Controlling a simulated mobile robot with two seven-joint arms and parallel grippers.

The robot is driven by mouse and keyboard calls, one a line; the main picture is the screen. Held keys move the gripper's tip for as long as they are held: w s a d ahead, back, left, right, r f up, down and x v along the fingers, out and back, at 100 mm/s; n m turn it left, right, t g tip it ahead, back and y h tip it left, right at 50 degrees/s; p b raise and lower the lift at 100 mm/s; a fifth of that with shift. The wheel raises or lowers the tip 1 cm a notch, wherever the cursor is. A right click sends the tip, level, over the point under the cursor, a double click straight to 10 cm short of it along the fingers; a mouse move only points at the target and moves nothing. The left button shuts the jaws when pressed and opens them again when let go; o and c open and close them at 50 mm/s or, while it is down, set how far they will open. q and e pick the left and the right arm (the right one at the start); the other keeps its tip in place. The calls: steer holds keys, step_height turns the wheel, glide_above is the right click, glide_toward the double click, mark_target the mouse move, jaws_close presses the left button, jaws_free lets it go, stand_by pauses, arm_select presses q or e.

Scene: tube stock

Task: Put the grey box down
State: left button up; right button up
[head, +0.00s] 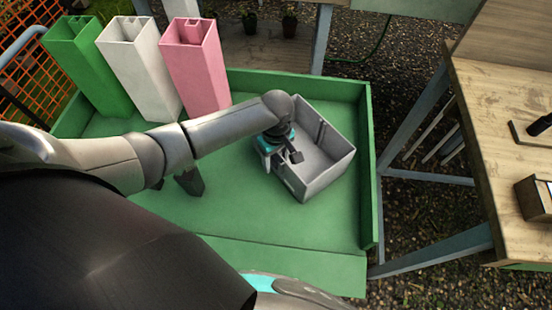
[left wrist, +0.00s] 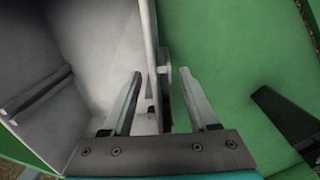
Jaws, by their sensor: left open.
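The grey box (head: 325,172) is an open-topped box resting on the green tray (head: 235,250), toward its right side. My left gripper (head: 287,158) is at the box's near left wall. In the left wrist view my left gripper (left wrist: 158,100) is open, with one finger inside the box and the other outside. The grey box wall (left wrist: 150,60) runs between the fingers, with gaps showing beside it. The box's inside (left wrist: 95,60) looks empty. My right gripper is not in either view.
Three tall tubes stand at the tray's back left: green (head: 90,75), white (head: 145,75) and pink (head: 197,75). A raised green rim (head: 367,165) bounds the tray's right side. A wooden table (head: 500,110) stands farther right. The tray's front is clear.

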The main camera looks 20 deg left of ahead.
arm_select(q)
step_height(320, 180, up, 11)
steer(key=p, duration=0.4)
steer(key=shift+r+p, duration=0.35)
steer(key=shift+r, duration=0.1)
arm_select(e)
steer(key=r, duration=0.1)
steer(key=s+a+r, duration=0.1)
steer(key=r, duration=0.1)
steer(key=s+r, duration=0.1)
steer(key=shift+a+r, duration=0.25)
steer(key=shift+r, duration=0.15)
